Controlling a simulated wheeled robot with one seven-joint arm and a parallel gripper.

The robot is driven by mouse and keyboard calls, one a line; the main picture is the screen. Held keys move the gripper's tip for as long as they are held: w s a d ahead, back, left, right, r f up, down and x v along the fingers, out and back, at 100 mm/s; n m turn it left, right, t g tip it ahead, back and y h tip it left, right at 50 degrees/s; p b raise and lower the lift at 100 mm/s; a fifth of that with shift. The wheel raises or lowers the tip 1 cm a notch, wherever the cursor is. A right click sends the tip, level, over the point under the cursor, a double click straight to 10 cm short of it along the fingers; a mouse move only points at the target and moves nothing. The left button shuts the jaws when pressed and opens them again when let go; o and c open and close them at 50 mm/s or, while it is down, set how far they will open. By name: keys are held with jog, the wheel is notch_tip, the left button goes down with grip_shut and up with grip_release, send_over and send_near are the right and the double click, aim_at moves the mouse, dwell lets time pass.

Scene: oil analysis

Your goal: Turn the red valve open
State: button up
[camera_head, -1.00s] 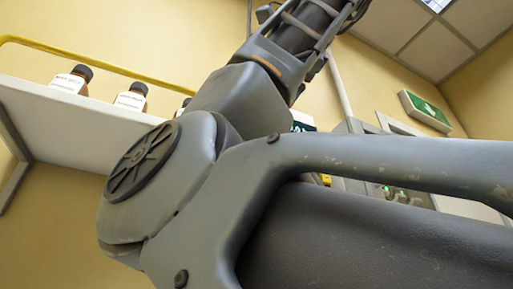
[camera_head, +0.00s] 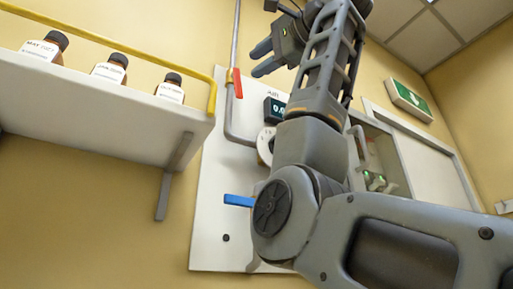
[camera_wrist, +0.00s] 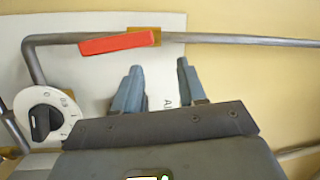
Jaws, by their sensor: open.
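The red valve handle (camera_head: 238,83) is on a grey pipe on the wall panel, left of my gripper in the head view. In the wrist view the red handle (camera_wrist: 117,43) lies nearly along the pipe, by a brass valve body (camera_wrist: 146,34). My gripper (camera_head: 262,60) is raised to the right of the handle, apart from it. Its two blue-grey fingers (camera_wrist: 158,75) are open with nothing between them. In the wrist view the handle is above and left of the fingers.
A white dial (camera_wrist: 46,121) with a black knob is on the panel. A blue handle (camera_head: 239,200) sits lower on the panel. A shelf (camera_head: 100,118) with brown bottles and a yellow rail (camera_head: 150,62) juts out at left.

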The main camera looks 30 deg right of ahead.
jog(key=d+n+g+y, duration=0.1)
jog(key=d+f+n+g+y, duration=0.1)
jog(key=d, duration=0.1)
jog(key=d+n+g+y, duration=0.1)
jog(key=d+y, duration=0.1)
jog(key=shift+w+d+f+p, duration=0.2)
jog(key=shift+w+f+p, duration=0.1)
jog(key=shift+f, duration=0.1)
jog(key=c, duration=0.6)
jog(key=s+d+f+g+y, duration=0.1)
jog(key=d, duration=0.1)
jog(key=s+d+n+g+y, duration=0.1)
jog(key=s+d, duration=0.1)
jog(key=s+d+f+g+y, duration=0.1)
jog(key=d, duration=0.1)
jog(key=shift+s+d+f+n+g, duration=0.15)
jog(key=shift+s+f+n+g, duration=0.15)
jog(key=shift+s+n+g, duration=0.1)
grip_shut()
jog(key=p, duration=0.4)
send_near(237, 84)
jog(key=w+a+f, duration=0.1)
jog(key=w, duration=0.5)
jog(key=shift+s+a+f, duration=0.2)
jog(key=shift+a+f, duration=0.15)
jog(key=shift+a, duration=0.35)
jog(key=shift+s, duration=0.1)
